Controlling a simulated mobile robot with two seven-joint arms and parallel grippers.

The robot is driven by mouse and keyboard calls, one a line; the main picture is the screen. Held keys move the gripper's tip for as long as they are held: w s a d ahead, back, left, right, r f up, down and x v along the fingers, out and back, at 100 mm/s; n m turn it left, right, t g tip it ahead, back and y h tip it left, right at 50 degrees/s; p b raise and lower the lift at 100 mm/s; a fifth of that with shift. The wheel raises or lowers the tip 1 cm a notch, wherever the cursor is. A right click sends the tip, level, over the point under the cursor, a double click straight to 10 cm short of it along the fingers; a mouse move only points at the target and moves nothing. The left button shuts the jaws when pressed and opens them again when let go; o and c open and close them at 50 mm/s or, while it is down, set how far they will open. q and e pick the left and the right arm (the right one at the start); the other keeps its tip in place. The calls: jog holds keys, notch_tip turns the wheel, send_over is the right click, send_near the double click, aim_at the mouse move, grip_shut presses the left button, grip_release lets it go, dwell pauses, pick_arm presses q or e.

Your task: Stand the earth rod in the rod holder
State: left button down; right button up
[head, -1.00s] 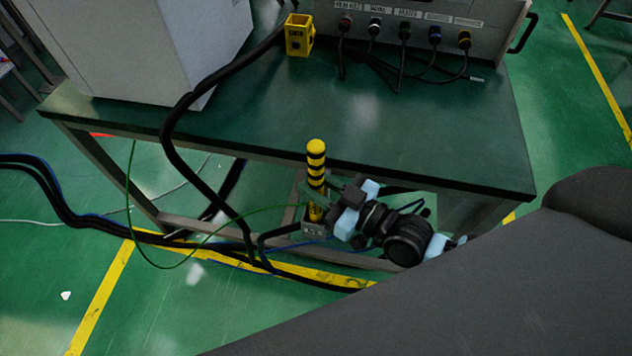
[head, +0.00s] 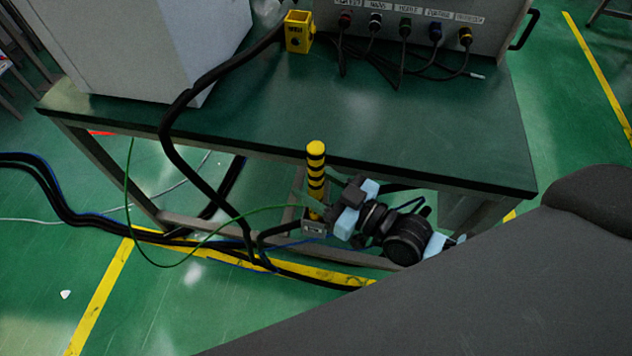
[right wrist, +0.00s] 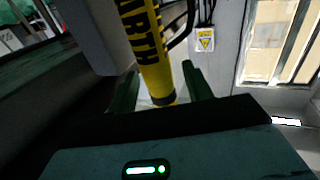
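The earth rod (head: 316,165), a yellow tube with black bands, stands upright in front of the table's near edge. My right gripper (head: 317,205) reaches in from the right at the rod's lower part. In the right wrist view, the rod (right wrist: 146,45) with black lettering runs between two dark green fingers (right wrist: 160,88), with gaps on both sides, so the gripper looks open around it. My left gripper is not in view.
The green table (head: 350,120) carries a grey cabinet (head: 150,50), a yellow open box (head: 298,34) and a panel with coloured plugs (head: 430,25). A thick black cable (head: 175,120) and a thin green wire (head: 190,250) hang beside the rod. More cables lie on the floor.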

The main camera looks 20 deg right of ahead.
jog(key=shift+s, duration=0.1)
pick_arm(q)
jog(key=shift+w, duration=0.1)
pick_arm(e)
jog(key=v, duration=0.7)
jog(key=shift+s+d, duration=0.25)
dwell(0.8)
